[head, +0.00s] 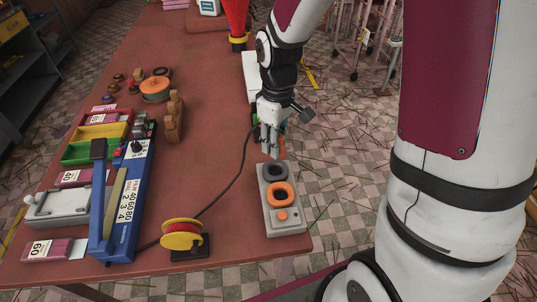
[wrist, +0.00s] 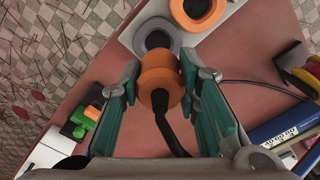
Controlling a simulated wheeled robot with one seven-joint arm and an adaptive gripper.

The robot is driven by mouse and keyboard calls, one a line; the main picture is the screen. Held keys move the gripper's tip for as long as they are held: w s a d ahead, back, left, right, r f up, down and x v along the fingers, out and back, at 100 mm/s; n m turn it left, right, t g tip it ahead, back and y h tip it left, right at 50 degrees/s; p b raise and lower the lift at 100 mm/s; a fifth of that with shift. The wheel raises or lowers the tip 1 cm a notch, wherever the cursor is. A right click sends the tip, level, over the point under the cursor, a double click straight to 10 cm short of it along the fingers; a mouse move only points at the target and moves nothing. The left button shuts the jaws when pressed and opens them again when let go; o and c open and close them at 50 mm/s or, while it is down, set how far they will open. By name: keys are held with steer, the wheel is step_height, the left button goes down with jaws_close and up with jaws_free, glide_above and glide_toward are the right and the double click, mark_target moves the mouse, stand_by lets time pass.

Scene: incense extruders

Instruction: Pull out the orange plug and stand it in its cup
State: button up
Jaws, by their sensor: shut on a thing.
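The orange plug (wrist: 158,88) is between the teal fingers of my gripper (wrist: 160,72) in the wrist view, with a thick black cord running from it toward the camera. My gripper is shut on it. In the head view my gripper (head: 270,148) points down just behind the pale block (head: 296,222). The block carries a grey ring-shaped cup (head: 275,171), an orange ring-shaped cup (head: 282,195) and a small orange piece (head: 282,215). In the wrist view the grey cup (wrist: 157,41) is just beyond the plug, and the orange cup (wrist: 198,10) is farther off. The plug's height above the table is unclear.
A green and orange item (wrist: 84,122) lies left of the fingers in the wrist view. A thin dark cable crosses the table (head: 215,130) from near a yellow spool (head: 182,236). A blue tool (head: 123,205) and coloured trays stand left. The table's right edge is close to the block.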

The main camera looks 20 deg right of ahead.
steer(key=shift+w+d+f, duration=0.1)
steer(key=shift+w+d, duration=0.05)
steer(key=shift+w, duration=0.05)
steer(key=shift+w+f+b, duration=0.1)
steer(key=shift+f+b, duration=0.8)
steer(key=shift+f, duration=0.3)
steer(key=shift+f+b, duration=1)
steer(key=shift+f, duration=0.45)
steer(key=shift+f+b, duration=0.4)
steer(key=shift+f, duration=1)
steer(key=o, duration=1.2)
steer(key=shift+o, duration=0.2)
